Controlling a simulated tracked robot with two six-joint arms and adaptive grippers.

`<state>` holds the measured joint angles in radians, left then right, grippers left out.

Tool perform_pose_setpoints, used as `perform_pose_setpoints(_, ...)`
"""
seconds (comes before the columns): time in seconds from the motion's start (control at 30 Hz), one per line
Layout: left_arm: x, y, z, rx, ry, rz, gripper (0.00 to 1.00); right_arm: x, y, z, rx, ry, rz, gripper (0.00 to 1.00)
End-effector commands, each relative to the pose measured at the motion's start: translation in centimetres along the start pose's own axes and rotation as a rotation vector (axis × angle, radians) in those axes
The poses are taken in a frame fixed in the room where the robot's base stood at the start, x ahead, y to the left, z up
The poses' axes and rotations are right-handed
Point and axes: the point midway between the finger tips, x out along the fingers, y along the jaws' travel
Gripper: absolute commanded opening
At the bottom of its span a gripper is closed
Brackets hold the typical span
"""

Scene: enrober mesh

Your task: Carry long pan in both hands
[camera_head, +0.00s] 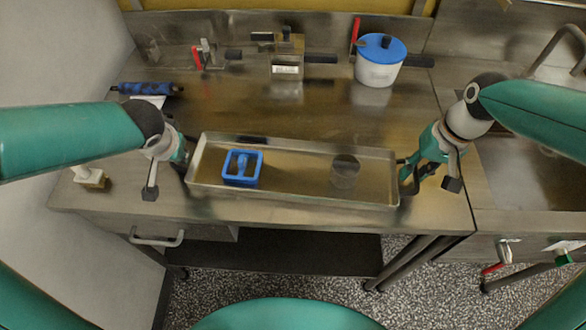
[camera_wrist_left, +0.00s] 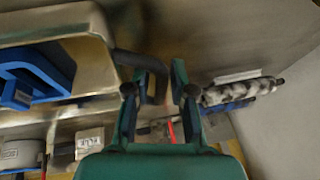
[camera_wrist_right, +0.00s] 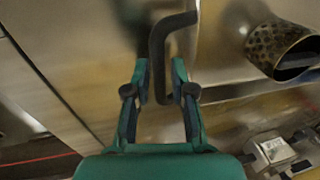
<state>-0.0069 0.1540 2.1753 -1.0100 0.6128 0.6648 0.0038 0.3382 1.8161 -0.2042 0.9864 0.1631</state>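The long pan (camera_head: 295,198), a shallow metal tray, lies lengthwise near the front of the worktop. A blue open box (camera_head: 243,180) stands in its left half and a short speckled metal cylinder (camera_head: 345,172) in its right half. My left gripper (camera_head: 182,162) is at the pan's left end. In the left wrist view its open fingers (camera_wrist_left: 158,75) stand either side of a dark bent handle (camera_wrist_left: 160,88). My right gripper (camera_head: 404,175) is at the right end. In the right wrist view its open fingers (camera_wrist_right: 160,68) straddle the other dark handle (camera_wrist_right: 157,55), with gaps showing.
A white pot with a blue lid (camera_head: 380,65) and a metal box (camera_head: 287,68) stand at the back of the metal worktop (camera_head: 300,110). A blue roll (camera_head: 148,88) lies at back left. A sink (camera_head: 530,175) is at right. The worktop's middle is clear.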

Motion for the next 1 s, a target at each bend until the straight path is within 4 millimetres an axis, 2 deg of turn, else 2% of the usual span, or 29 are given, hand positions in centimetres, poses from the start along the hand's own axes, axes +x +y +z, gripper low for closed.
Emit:
perform_pose_setpoints(0.03, 0.0, 0.0, 0.0, 0.0, 0.0, 0.0, 0.12, 0.0, 0.0, 0.0, 0.0, 0.0, 0.0, 0.13)
perform_pose_setpoints(0.1, 0.0, 0.0, 0.0, 0.0, 0.0, 0.0, 0.01, 0.0, 0.0, 0.0, 0.0, 0.0, 0.0, 0.01)
perform_pose_setpoints(0.13, 0.0, 0.0, 0.0, 0.0, 0.0, 0.0, 0.0, 0.0, 0.0, 0.0, 0.0, 0.0, 0.0, 0.0)
perform_pose_setpoints(0.77, -0.2, 0.0, -0.2, 0.002, 0.003, 0.0, 0.0, -0.3, 0.0, 0.0, 0.002, 0.003, -0.001, 0.0)
perform_pose_setpoints(1.0, -1.5, -0.3, -0.7, 0.002, 0.003, 0.0, 0.0, -1.7, -0.3, 0.0, 0.002, 0.003, -0.001, 0.0)
